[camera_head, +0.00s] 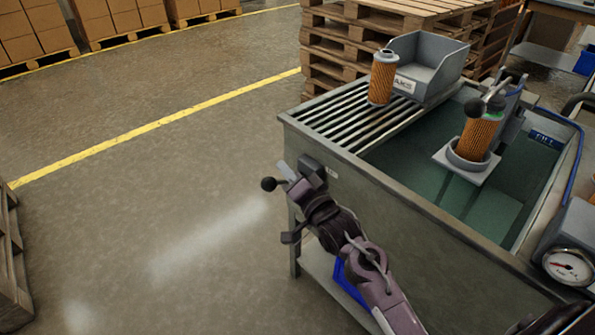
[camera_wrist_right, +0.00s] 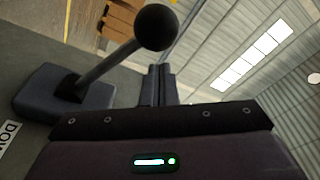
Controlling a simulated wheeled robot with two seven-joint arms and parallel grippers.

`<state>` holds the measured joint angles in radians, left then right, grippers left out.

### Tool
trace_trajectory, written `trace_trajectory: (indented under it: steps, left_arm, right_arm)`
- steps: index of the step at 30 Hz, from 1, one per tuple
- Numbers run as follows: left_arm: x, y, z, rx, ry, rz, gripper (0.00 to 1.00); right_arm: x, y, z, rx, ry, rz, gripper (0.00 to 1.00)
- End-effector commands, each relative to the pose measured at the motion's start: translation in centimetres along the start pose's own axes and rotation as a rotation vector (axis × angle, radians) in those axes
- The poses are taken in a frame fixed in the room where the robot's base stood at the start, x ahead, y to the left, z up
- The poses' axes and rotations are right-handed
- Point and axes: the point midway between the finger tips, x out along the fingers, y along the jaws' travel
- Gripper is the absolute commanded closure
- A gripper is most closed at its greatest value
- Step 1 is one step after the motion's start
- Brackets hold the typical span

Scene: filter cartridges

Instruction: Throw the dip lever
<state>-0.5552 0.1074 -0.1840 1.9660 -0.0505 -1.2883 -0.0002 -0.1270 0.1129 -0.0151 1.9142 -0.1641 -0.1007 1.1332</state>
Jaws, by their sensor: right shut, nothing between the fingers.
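The dip lever is a grey rod with a black ball knob (camera_head: 268,184) at the tank's near left corner. In the right wrist view its ball (camera_wrist_right: 155,27) is above the fingers, and its rod runs down left to a dark base (camera_wrist_right: 62,92). A partly cut-off label (camera_wrist_right: 8,138) beside the base starts with "DOW". My right gripper (camera_head: 288,172) is shut and empty, right beside the lever; its fingers (camera_wrist_right: 158,86) show together in the wrist view. I cannot tell whether they touch the rod. My left gripper is not in view.
An orange filter cartridge (camera_head: 480,137) stands in a grey cup holder (camera_head: 467,160) over the green tank liquid (camera_head: 420,185). Another cartridge (camera_head: 382,80) stands on the slatted rack (camera_head: 340,118) beside a grey bin (camera_head: 440,60). A gauge (camera_head: 568,266) sits right.

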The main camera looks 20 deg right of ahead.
Motion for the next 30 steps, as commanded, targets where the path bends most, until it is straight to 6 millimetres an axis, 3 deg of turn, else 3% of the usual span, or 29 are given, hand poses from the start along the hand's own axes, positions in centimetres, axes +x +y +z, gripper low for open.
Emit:
trace_trajectory:
  steps: [7,30]
  left_arm:
    - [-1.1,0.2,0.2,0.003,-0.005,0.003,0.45]
    - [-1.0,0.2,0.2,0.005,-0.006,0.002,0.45]
  right_arm:
    - [-0.7,-0.1,1.7,-0.001,0.003,-0.003,1.00]
    - [-0.8,0.2,2.5,-0.070,0.002,-0.015,1.00]
